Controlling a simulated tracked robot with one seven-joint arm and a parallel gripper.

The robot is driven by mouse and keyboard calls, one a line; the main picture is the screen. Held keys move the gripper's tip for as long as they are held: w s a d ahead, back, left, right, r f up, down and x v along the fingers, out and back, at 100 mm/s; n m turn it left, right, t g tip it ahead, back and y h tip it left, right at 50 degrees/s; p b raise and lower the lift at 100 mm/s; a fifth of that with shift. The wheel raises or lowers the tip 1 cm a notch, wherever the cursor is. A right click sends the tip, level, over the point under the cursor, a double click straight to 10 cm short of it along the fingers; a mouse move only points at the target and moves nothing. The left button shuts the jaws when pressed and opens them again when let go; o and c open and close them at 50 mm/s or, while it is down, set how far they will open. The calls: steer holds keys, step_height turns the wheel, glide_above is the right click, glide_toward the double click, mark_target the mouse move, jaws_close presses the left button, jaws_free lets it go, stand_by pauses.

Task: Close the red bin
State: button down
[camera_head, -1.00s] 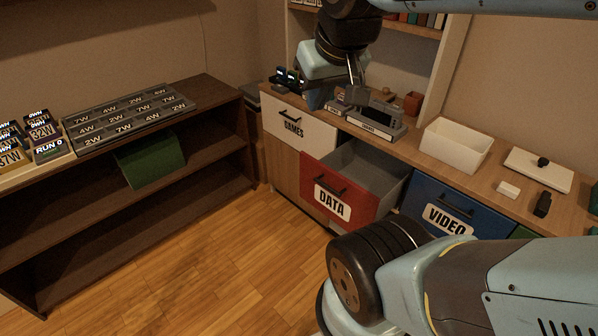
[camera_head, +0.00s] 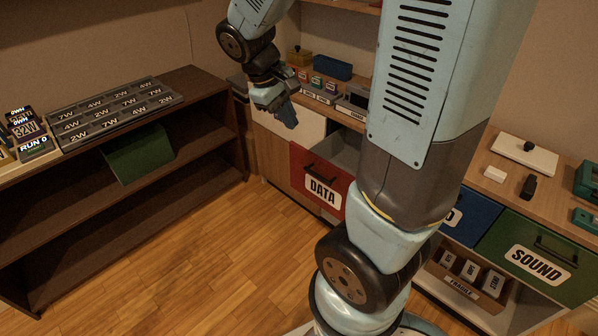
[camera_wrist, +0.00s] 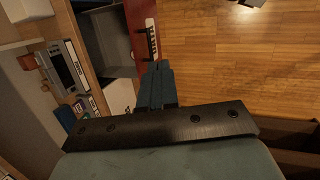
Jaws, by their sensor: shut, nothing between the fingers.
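The red bin (camera_head: 318,188) is a drawer labelled DATA in the cabinet, pulled out so that its grey inside (camera_head: 345,150) shows. It has a dark handle above the label. In the wrist view the red front (camera_wrist: 143,12) and its dark handle stand beyond the fingertips, with the grey interior to their left. My gripper (camera_head: 289,122) is shut and empty. In the head view it hangs in front of the white bin, up and left of the red bin's handle. In the wrist view its fingers (camera_wrist: 156,70) point towards the red bin's front.
The white bin (camera_head: 300,122), blue bin (camera_head: 470,218) and green SOUND bin (camera_head: 535,258) look shut. A dark shelf (camera_head: 200,150) stands left, with wooden floor (camera_head: 200,240) clear between. My arm hides part of the cabinet.

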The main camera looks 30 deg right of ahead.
steer(key=w+a+f+n+g+h, duration=0.1)
steer(key=w+f+n+h, duration=0.25)
steer(key=f, duration=0.45)
steer(key=w+f+n+h, duration=0.3)
steer(key=w+f+h, duration=0.1)
steer(key=f, duration=0.5)
steer(key=n+t+h, duration=0.5)
steer(key=n+t, duration=0.3)
steer(key=n, duration=0.3)
glide_toward(300, 171)
steer(key=s+a+r, duration=0.4)
steer(key=s+a, duration=0.1)
steer(key=x, duration=1.3)
steer(key=shift+d+r, duration=0.1)
steer(key=shift+d, duration=0.05)
